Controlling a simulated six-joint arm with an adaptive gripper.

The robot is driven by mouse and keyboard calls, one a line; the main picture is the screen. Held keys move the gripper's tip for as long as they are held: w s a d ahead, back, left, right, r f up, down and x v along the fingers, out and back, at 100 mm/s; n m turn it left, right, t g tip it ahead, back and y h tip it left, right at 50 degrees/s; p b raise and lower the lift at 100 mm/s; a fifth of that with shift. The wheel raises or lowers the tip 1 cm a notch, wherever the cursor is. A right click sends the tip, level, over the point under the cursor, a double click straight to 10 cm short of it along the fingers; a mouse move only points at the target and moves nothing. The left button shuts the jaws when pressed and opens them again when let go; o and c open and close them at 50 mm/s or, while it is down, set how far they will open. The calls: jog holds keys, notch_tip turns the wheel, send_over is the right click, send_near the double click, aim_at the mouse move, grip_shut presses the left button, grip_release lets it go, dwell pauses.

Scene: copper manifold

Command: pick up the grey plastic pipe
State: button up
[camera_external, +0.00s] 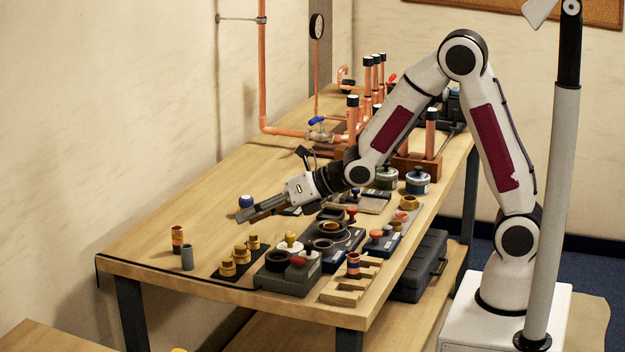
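The grey plastic pipe (187,258) is a short grey cylinder standing upright near the front left of the wooden bench. A copper piece with a dark band (178,239) stands close behind it to the left. My gripper (241,215) is above the bench, to the right of the grey pipe and higher in the picture, clearly apart from it. Its dark fingers point left and slightly down. Seen from the side, the gap between the fingers does not show clearly. Nothing is visibly held.
Brass fittings (240,258) stand on a black mat right of the pipe. Grey fixture blocks (287,278) and a wooden rack (350,287) lie farther right. A blue-topped item (245,202) is near my fingers. The bench's left rear is clear; copper pipes (365,95) stand behind.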

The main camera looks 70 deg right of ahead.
aim_at(189, 253)
jog(key=a+f+n, duration=0.1)
jog(key=w+a+f+n+y, duration=0.1)
jog(key=n, duration=0.1)
jog(key=w+a+f+n, duration=0.1)
jog(key=n, duration=0.1)
jog(key=shift+w+f+t, duration=0.2)
jog(key=shift+f+t, duration=0.1)
jog(key=shift+w+a+f+n+y, duration=0.3)
jog(key=shift+a+f+n+y, duration=0.2)
jog(key=shift+n, duration=0.5)
jog(key=shift+w, duration=0.15)
jog(key=shift+x, duration=3.2)
jog(key=shift+w, duration=0.2)
jog(key=shift+x, duration=2.5)
jog(key=shift+w+d, duration=0.1)
jog(key=shift+d, duration=0.1)
